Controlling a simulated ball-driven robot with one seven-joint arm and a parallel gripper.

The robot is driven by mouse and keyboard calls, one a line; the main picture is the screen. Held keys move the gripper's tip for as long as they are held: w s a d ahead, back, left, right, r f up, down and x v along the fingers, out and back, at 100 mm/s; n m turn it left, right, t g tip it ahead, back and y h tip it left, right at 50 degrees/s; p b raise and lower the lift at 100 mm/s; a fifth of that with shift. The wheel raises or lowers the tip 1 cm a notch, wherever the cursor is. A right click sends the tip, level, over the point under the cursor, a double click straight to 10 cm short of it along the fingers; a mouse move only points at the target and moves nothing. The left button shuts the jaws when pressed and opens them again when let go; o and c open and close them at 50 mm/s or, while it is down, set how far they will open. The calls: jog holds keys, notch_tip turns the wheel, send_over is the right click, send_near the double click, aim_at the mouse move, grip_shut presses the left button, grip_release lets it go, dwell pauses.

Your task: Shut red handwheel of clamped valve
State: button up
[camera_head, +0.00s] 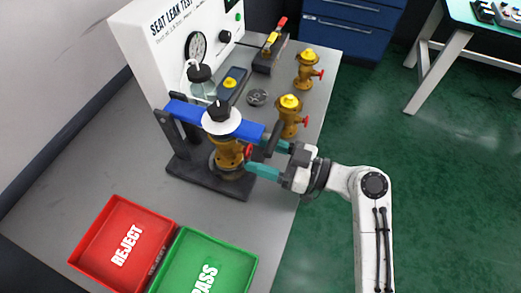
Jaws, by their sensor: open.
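The clamped brass valve (228,151) stands upright in a fixture with a dark base (212,184) and a blue clamp bar (185,112). A white disc with a black knob (221,120) sits over its top. Its red handwheel (249,152) faces right, toward my gripper, and is partly hidden. My gripper (260,157) comes in from the right with its teal fingers open, one on the far side and one on the near side of the handwheel. I cannot tell whether either finger touches it.
Two loose brass valves with red handwheels (291,115) (306,70) stand on the bench behind my gripper. A white seat leak test panel (170,50) stands at the back left. A red REJECT tray (110,205) and a green PASS tray (190,238) lie in front.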

jog(key=shift+w+a, duration=0.1)
jog(key=shift+a, duration=0.3)
jog(key=c, duration=1)
jog(key=shift+c, duration=0.2)
